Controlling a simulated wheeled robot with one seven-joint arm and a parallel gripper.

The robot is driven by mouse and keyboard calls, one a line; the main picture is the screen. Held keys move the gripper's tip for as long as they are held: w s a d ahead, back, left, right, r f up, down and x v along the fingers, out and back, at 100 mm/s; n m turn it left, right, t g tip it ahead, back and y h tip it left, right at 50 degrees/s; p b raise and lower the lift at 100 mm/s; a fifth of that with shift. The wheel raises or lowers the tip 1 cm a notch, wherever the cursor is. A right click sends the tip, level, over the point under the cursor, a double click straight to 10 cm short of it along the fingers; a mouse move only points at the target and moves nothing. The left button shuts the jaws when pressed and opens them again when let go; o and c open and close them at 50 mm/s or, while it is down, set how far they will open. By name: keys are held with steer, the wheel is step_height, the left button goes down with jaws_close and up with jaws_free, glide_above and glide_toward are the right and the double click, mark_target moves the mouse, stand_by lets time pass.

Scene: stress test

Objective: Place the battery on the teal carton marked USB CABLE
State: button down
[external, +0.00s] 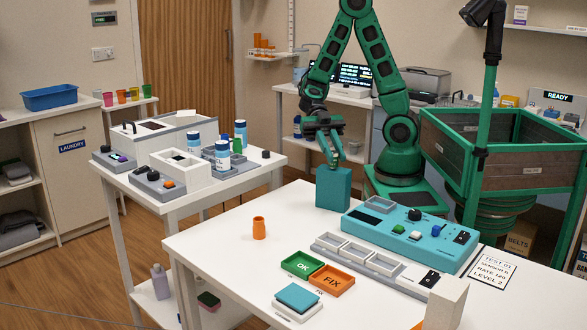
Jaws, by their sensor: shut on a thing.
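A teal carton (333,189) stands upright at the far left part of the white table; I cannot read any marking on it. My gripper (334,161) points down just above the carton's top. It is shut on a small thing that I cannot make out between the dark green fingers. I cannot tell whether the fingers or the held thing touch the carton. I cannot clearly identify the battery. A small orange cylinder (259,228) with a narrower upper part stands on the table, left of and nearer than the carton.
A teal device panel (411,235) and a grey tray strip (352,253) lie right of the carton. Green OK (302,265) and orange FIX (332,281) trays are in front. A green-framed bin (503,150) stands at right. The table's left front is clear.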

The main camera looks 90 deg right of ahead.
steer(key=shift+f, duration=0.15)
steer(key=c, duration=1.6)
jaws_free()
steer(key=shift+f, duration=0.1)
steer(key=v, duration=1.2)
